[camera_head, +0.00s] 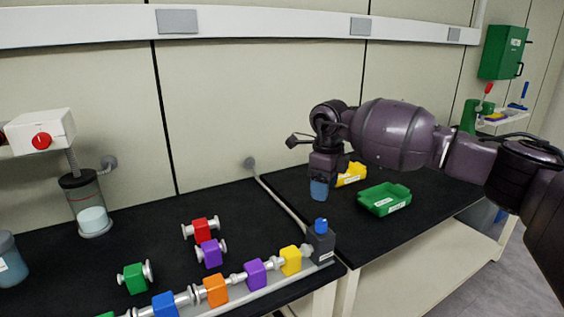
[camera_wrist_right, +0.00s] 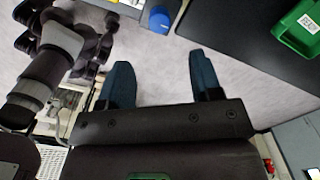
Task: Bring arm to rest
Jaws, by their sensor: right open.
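My right arm comes in from the right in the head view, and its gripper (camera_head: 319,189) points down above the back of the bench. In the right wrist view the right gripper (camera_wrist_right: 160,75) has its two blue fingers wide apart, with grey floor and nothing held between them. In the head view the blue fingertips hang left of the yellow bin and the green bin. My left gripper does not show in the head view.
A green bin (camera_head: 383,200) and a yellow bin (camera_head: 350,174) stand on the right black bench (camera_head: 420,205). A rail with coloured valves (camera_head: 215,290) runs along the left bench. Loose red (camera_head: 200,230), purple (camera_head: 210,253) and green (camera_head: 135,279) valves lie behind it.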

